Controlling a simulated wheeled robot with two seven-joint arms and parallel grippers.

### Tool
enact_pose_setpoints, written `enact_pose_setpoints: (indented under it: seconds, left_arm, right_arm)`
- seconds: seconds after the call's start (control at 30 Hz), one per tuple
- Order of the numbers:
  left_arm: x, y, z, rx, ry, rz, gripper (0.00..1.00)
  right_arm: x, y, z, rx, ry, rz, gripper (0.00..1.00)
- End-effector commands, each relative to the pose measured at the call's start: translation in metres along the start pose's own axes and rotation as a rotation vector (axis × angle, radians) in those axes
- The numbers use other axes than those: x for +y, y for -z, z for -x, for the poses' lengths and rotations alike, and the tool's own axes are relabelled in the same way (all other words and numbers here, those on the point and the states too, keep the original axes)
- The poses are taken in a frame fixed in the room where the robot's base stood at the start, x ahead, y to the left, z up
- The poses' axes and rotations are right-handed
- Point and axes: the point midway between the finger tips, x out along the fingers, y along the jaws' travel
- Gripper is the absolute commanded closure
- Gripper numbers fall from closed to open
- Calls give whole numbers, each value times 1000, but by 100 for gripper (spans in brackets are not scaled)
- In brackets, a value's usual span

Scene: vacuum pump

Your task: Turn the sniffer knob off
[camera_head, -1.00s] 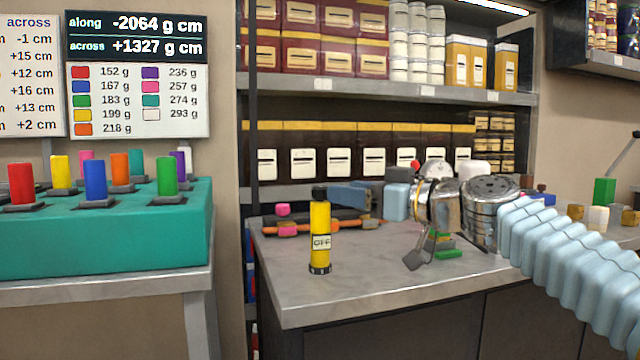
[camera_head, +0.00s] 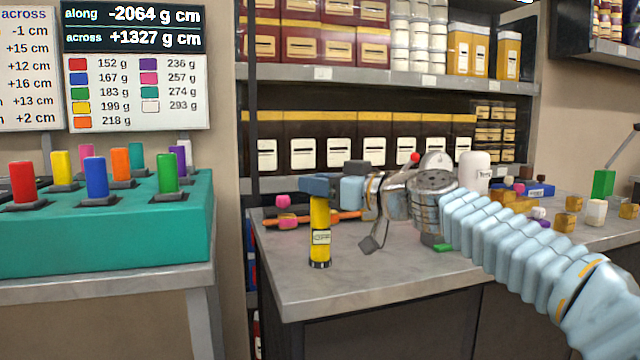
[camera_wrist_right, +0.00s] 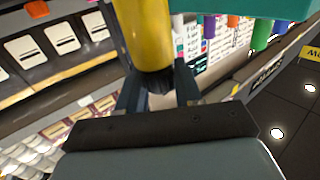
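The sniffer is a yellow upright cylinder (camera_head: 320,215) with a dark base and a white label that seems to read OFF, standing on the grey bench. My right gripper (camera_head: 318,186) is level over its top, and hides the dark knob in the head view. In the right wrist view the yellow body (camera_wrist_right: 146,35) and its dark knob end (camera_wrist_right: 156,78) lie between the two spread fingers of my right gripper (camera_wrist_right: 160,92). The fingers stand on either side of the knob; whether they touch it is hard to tell. My left gripper is not in view.
The grey bench (camera_head: 400,272) is clear in front of the sniffer. A teal block with coloured pegs (camera_head: 110,235) stands on the left table. Small blocks and a white jar (camera_head: 474,172) are at right.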

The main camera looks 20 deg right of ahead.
Motion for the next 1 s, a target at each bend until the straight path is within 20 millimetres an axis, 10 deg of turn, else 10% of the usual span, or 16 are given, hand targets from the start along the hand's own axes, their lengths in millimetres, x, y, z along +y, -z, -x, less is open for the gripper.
enact_pose_setpoints:
  seconds: [0.57, 0.6, 0.7, 1.0]
  left_arm:
    - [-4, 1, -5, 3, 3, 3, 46]
    - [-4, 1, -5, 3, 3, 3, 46]
    - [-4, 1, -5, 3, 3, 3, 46]
    - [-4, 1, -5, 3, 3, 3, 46]
  right_arm:
    - [0, 0, 0, -1, -74, -1, 96]
    - [0, 0, 0, -1, -74, -1, 63]
    - [0, 0, 0, -1, -74, -1, 48]
    - [0, 0, 1, 0, -73, -1, 46]
